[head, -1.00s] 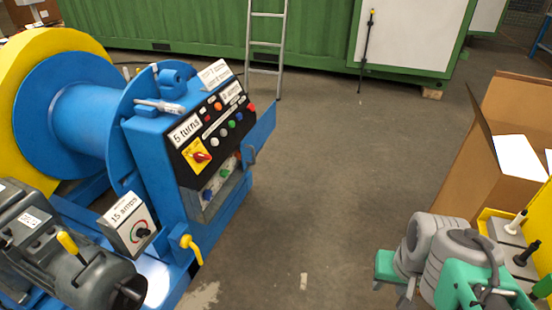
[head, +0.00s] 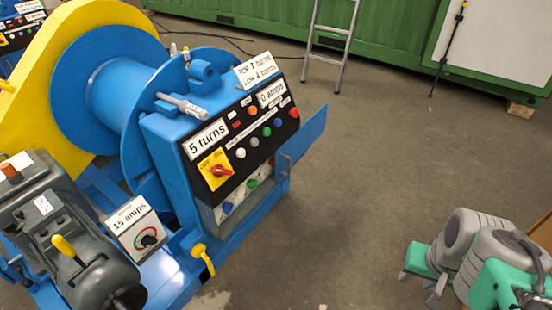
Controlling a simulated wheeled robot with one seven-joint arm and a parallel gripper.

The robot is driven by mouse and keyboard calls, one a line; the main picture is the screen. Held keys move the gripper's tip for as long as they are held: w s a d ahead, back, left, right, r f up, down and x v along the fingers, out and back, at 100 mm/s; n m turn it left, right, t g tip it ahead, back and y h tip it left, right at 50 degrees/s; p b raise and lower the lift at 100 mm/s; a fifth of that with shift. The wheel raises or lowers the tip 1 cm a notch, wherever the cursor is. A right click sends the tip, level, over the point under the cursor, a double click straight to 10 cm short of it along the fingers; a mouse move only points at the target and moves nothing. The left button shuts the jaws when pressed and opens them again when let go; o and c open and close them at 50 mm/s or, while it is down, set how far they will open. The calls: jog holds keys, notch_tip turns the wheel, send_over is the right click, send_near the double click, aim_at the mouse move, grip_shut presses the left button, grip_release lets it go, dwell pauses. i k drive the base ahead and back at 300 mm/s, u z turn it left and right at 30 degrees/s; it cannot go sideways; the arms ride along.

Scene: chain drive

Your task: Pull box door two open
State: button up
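The blue control box (head: 165,140) of the winch machine stands left of centre, with a sloped black panel. A blue door-like flap (head: 305,132) sticks out from its right side, with a small grey handle (head: 286,162) near its lower left. Below the panel, a recess shows a blue button (head: 227,208) and a green button (head: 253,183). I see no door number, so I cannot tell which door is two. My gripper (head: 418,286), at lower right, has a green body and two short grey fingers that look apart and empty. It is well clear of the box.
A blue drum (head: 115,85) with a yellow guard and a dark motor (head: 70,235) stand at left. A yellow lever (head: 203,258) juts out below the box. A ladder (head: 332,45) leans on the green container (head: 270,18). The floor (head: 400,160) between is clear.

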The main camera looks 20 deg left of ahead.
aim_at(291, 151)
jog(key=u, duration=0.55)
jog(key=i, duration=0.75)
jog(key=u, duration=1.35)
jog(key=i, duration=0.75)
jog(key=u, duration=0.05)
